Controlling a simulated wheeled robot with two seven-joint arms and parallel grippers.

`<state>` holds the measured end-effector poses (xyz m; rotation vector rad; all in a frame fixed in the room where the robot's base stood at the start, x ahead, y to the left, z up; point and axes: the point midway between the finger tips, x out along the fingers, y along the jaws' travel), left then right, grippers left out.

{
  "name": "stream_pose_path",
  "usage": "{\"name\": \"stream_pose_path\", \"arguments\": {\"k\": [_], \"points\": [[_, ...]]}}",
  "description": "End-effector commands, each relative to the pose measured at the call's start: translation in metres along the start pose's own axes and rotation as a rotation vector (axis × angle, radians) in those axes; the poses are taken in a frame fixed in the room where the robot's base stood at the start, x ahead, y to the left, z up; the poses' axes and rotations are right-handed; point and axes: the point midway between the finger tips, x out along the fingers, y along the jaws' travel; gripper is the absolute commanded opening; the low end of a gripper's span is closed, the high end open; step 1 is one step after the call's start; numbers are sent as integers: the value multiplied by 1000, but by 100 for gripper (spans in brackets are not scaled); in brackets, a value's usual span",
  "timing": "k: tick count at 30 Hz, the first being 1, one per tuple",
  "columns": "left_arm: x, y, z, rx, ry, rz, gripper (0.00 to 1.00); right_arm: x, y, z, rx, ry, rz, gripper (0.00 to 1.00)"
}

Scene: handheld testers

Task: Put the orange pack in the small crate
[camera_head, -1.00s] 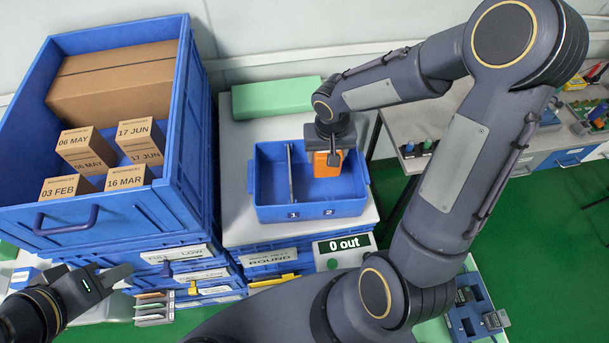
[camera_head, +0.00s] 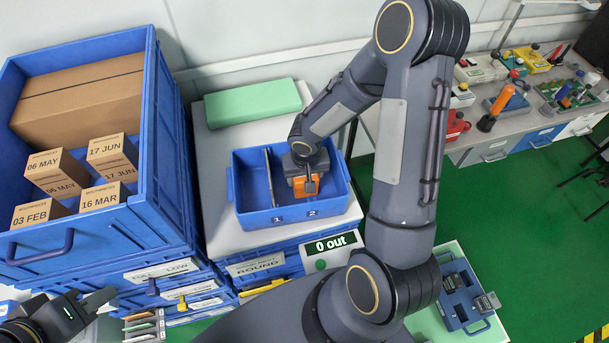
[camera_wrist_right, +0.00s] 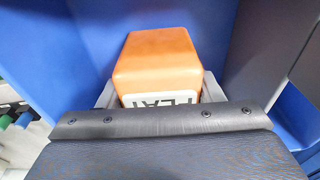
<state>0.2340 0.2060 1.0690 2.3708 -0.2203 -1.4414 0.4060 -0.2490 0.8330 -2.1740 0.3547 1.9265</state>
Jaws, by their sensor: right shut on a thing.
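The small blue crate (camera_head: 262,220) stands on a pale top at the centre of the head view. A divider splits it into compartments marked 1 and 2. The orange pack (camera_head: 299,211) is inside compartment 2, with my right gripper (camera_head: 309,186) shut on it from above. Whether the pack touches the crate floor is hidden. In the right wrist view the orange pack (camera_wrist_right: 158,62) shows with partly covered lettering, blue walls around it. My left gripper (camera_head: 92,304) is at the lower left, away from the crate, its fingers apart and empty.
A big blue bin (camera_head: 110,240) with dated cartons and a large brown box stands at left. A green block (camera_head: 253,102) lies behind the crate. A tray with dark devices (camera_head: 462,300) sits lower right.

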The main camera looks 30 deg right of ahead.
Motion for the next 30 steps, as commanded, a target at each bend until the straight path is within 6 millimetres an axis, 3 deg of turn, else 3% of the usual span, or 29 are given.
{"name": "stream_pose_path", "arguments": {"k": [3,4,9,21,30], "points": [[5,-2,2,0,0,0,31,4,0,0,0,1,0,35],[4,-2,2,0,0,0,31,3,0,0,1,0,0,62],[3,-1,2,0,0,0,31,2,0,0,0,0,0,82],[-1,1,-1,0,0,0,31,-8,0,-1,2,3,-1,82],[-3,1,-2,0,0,0,31,-70,0,-2,2,7,-2,82]]}}
